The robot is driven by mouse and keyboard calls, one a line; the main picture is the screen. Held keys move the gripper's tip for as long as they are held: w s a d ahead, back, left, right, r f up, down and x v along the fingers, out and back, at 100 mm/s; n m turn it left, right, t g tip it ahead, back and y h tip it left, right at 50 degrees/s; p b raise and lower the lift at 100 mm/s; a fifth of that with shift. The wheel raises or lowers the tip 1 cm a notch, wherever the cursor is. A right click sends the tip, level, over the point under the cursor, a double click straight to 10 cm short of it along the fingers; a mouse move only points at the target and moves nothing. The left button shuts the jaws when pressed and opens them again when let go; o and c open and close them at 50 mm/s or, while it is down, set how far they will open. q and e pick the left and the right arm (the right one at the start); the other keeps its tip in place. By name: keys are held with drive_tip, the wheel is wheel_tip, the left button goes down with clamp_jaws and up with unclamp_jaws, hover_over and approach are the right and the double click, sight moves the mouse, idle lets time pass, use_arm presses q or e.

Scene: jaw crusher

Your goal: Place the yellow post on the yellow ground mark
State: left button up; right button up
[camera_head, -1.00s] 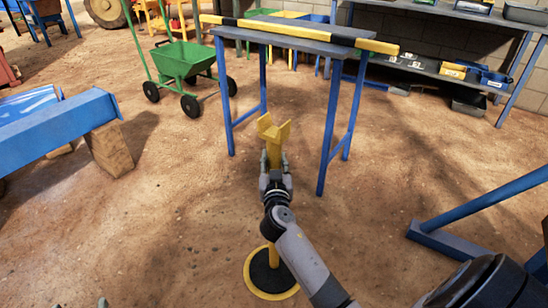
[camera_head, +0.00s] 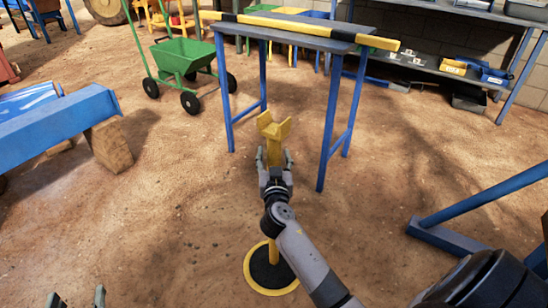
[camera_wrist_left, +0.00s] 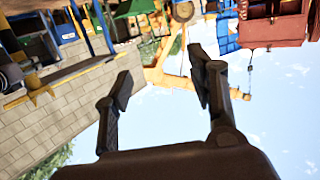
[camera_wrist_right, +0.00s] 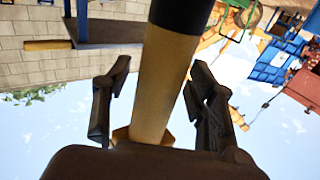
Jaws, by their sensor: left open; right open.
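The yellow post (camera_head: 274,146) stands upright in the head view, with a forked yellow top. A black round disc (camera_head: 268,272) at its foot is ringed in yellow (camera_head: 249,277); I cannot tell whether that ring is the ground mark or the base's rim. My right gripper (camera_head: 274,161) is open around the upper post. In the right wrist view the post (camera_wrist_right: 163,85) passes between the spread fingers (camera_wrist_right: 160,95), with a black band at the picture's top. My left gripper (camera_head: 77,300) is open and empty at the bottom left, and in its wrist view (camera_wrist_left: 165,80).
A grey table with blue legs (camera_head: 335,110) stands behind the post, carrying a yellow-black bar (camera_head: 300,30). A green cart (camera_head: 183,58) is at the back left. Blue beams on wood (camera_head: 108,145) lie left; a blue frame (camera_head: 450,238) is right. Sandy ground beside the post is clear.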

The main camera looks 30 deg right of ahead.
drive_tip(key=v, duration=0.7)
drive_tip(key=shift+s+a+f, duration=0.1)
use_arm(q)
drive_tip(key=shift+w+d+r+t, duration=0.1)
drive_tip(key=shift+r+t, duration=0.3)
drive_tip(key=shift+r, duration=0.15)
use_arm(e)
drive_tip(key=s+a+r+n+y, duration=0.2)
drive_tip(key=s+a+n+y, duration=0.2)
drive_tip(key=a, duration=0.6)
drive_tip(key=s+a+r+n+t+y, duration=0.1)
drive_tip(key=s+a+r+n+y, duration=0.1)
drive_tip(key=s+a+n+y, duration=0.3)
drive_tip(key=s+a+y, duration=0.2)
drive_tip(key=a+y, duration=0.2)
drive_tip(key=shift+s+a+r, duration=0.25)
drive_tip(key=shift+a+r, duration=0.15)
